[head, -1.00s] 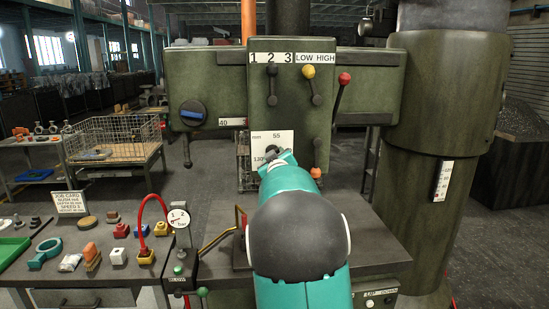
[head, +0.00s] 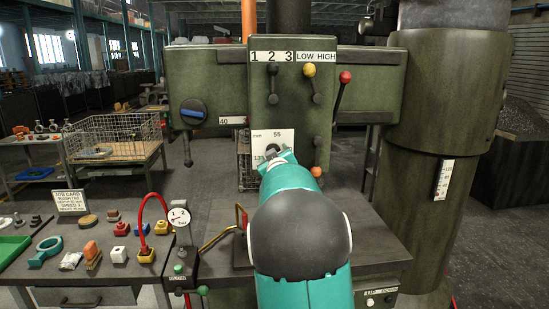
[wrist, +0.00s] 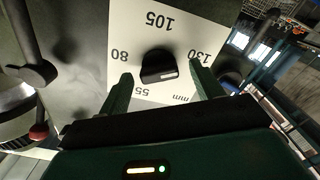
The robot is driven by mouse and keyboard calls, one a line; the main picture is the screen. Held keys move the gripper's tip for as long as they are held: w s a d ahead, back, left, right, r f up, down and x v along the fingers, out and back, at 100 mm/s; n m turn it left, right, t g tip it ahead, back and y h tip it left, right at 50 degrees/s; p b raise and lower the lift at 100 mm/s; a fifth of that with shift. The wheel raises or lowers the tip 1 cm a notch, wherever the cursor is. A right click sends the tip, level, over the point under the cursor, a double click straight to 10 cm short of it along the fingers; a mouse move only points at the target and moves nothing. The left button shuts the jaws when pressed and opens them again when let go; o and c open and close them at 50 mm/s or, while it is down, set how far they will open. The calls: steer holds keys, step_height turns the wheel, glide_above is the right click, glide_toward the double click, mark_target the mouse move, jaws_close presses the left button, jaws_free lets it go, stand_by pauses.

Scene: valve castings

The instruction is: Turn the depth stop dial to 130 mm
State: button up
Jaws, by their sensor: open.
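The depth stop dial is a black knob (wrist: 158,67) on a white plate (wrist: 180,40) marked 55, 80, 105, 130 and mm. In the wrist view the plate appears upside down, with 130 at the right and 80 at the left. A pale mark shows on the knob's lower edge; which number it points at I cannot tell. My gripper (wrist: 161,82) is open, its two green fingers spread on either side of the knob, with gaps showing. In the head view my gripper (head: 277,158) is in front of the plate (head: 282,137), hiding its lower part.
The green drill head (head: 210,75) carries a blue-marked knob (head: 193,112) and levers with black, yellow and red (head: 345,77) ends. An orange-ended lever (head: 316,171) is close right of my gripper. A bench with small parts and a job card (head: 70,201) stands at left.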

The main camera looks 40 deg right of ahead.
steer(key=v, duration=1.4)
steer(key=s+a+f+g+y, duration=0.2)
steer(key=s+a+f+y, duration=0.15)
steer(key=a, duration=0.75)
steer(key=s+a+f+g+y, duration=0.2)
steer(key=a+y, duration=0.2)
steer(key=a, duration=0.6)
steer(key=s+a+f+n+g+y, duration=0.1)
steer(key=s+a+f+g, duration=0.4)
steer(key=s+a, duration=0.9)
steer(key=s+f+y, duration=0.1)
steer(key=s+f, duration=0.1)
steer(key=s, duration=0.1)
steer(key=shift+a, duration=0.35)
steer(key=shift+y, duration=0.25)
steer(key=c, duration=0.6)
steer(key=shift+d, duration=0.15)
steer(key=shift+c, duration=0.2)
